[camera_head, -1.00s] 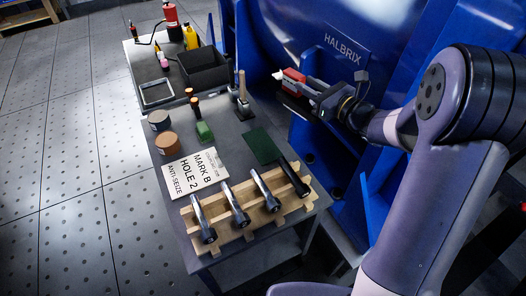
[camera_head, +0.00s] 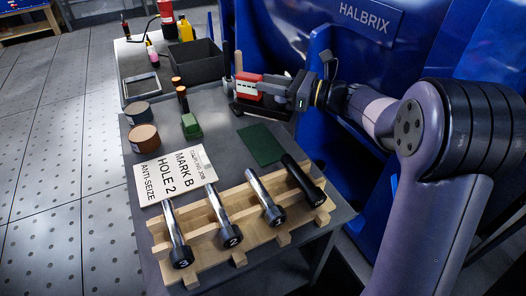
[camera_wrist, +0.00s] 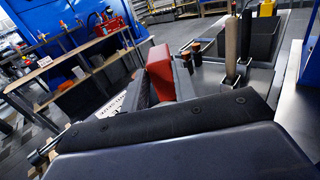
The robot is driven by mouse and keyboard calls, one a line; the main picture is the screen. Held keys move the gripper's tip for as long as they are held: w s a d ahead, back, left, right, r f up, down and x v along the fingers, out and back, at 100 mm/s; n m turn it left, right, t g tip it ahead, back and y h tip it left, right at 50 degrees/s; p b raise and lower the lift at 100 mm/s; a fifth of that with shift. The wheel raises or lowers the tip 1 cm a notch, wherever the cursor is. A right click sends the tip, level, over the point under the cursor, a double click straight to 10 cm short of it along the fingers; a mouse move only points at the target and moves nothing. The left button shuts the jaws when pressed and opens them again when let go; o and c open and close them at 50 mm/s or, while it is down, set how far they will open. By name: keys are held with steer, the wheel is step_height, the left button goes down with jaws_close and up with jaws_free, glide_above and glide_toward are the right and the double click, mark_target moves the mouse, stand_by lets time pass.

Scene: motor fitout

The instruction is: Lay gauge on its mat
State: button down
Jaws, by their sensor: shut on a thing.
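My gripper (camera_head: 243,88) is shut on a red gauge (camera_head: 249,84) with a pale patch on its side. It holds the gauge over the right side of the bench, up and left of the dark green mat (camera_head: 262,145) in the head view. The mat lies flat and bare, between the green block and the rack. In the wrist view the red gauge (camera_wrist: 159,69) stands out between the dark fingers. Its lower part is hidden there, and the mat does not show.
A wooden rack (camera_head: 240,232) with several numbered dark-ended rods fills the near end of the bench. Left of the mat are a sign card (camera_head: 176,176), a green block (camera_head: 191,125) and two round tins. A black bin (camera_head: 196,63) stands behind. Blue machinery (camera_head: 360,60) borders the right.

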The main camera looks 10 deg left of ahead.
steer(key=shift+w+a+f+n+g+b, duration=0.15)
steer(key=shift+a+f+n+g+b, duration=0.2)
steer(key=shift+a+f+b, duration=0.3)
steer(key=shift+f, duration=0.25)
steer(key=shift+f+b, duration=1.85)
steer(key=shift+f, duration=2.9)
steer(key=shift+f+b, duration=0.2)
steer(key=shift+b, duration=0.1)
steer(key=c, duration=1.1)
jaws_free()
steer(key=shift+r, duration=0.1)
steer(key=shift+d+r+p, duration=0.1)
steer(key=shift+d+p, duration=0.2)
steer(key=shift+p, duration=0.15)
steer(key=d, duration=0.2)
steer(key=d+p, duration=0.1)
steer(key=d, duration=0.1)
steer(key=s+d, duration=0.1)
steer(key=d, duration=0.2)
